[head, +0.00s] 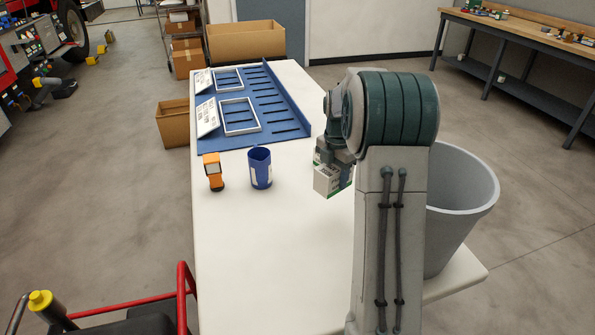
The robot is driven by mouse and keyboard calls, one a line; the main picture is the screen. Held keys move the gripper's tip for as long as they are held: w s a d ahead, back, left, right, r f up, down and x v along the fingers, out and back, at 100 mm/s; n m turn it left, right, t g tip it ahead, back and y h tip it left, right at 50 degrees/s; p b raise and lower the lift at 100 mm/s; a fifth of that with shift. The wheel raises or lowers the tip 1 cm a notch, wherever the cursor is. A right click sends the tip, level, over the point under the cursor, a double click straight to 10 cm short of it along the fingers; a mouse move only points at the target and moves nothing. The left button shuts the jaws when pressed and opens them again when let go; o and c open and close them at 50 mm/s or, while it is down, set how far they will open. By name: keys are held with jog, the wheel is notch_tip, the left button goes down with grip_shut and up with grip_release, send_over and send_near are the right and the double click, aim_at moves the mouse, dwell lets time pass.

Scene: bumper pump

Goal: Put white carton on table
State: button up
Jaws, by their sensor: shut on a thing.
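The white carton (327,181) has green markings on its side and is over the right part of the white table (270,265). My gripper (333,162) is shut on the carton from above, partly hidden by my arm. I cannot tell whether the carton's underside touches the table top.
A blue cup (260,168) and an orange and black device (213,172) stand left of the carton. A blue slotted rack (283,130) with white frames lies behind. A grey bin (462,205) stands on the right. A red rail (183,295) is at the front left.

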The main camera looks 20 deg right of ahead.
jog(key=s+a+f, duration=0.2)
jog(key=s, duration=0.1)
jog(key=s+a+f, duration=0.2)
jog(key=s, duration=0.1)
jog(key=s+a+f, duration=0.2)
jog(key=s, duration=0.1)
jog(key=shift+s+f, duration=0.4)
jog(key=shift+f+b, duration=0.3)
jog(key=shift+f, duration=1.75)
jog(key=shift+f, duration=0.25)
jog(key=o, duration=1.2)
jog(key=shift+s, duration=0.1)
jog(key=shift+c, duration=0.2)
jog(key=shift+r, duration=0.1)
